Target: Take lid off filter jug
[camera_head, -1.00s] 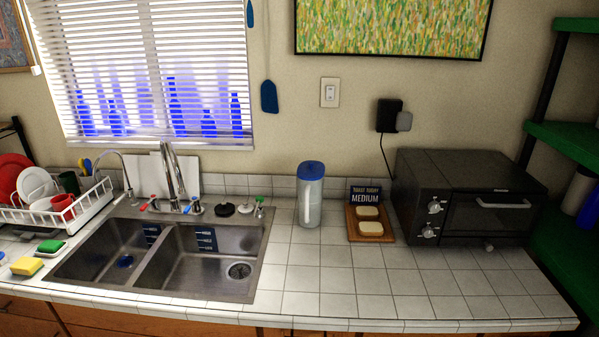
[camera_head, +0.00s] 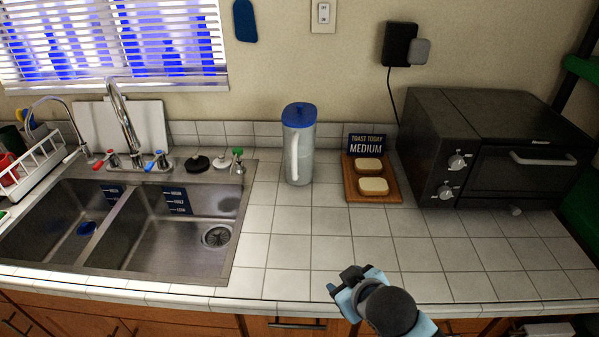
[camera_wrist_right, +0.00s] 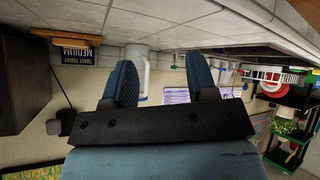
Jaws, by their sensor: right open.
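The filter jug (camera_head: 297,150) stands upright on the tiled counter, with a clear body and a white handle on its front. Its blue lid (camera_head: 299,115) sits on top. My right gripper (camera_head: 352,280) is low in the head view, over the counter's front edge, well in front of the jug and apart from it. In the right wrist view, which looks upside down, my right gripper (camera_wrist_right: 163,82) is open and empty. The jug (camera_wrist_right: 137,62) shows there beyond the fingers, partly hidden by the left finger. My left gripper is in neither view.
A wooden board (camera_head: 372,181) with two bread slices and a toast sign stands right of the jug. A black toaster oven (camera_head: 480,150) is farther right. The double sink (camera_head: 150,225) lies to the left. The tiles in front of the jug are clear.

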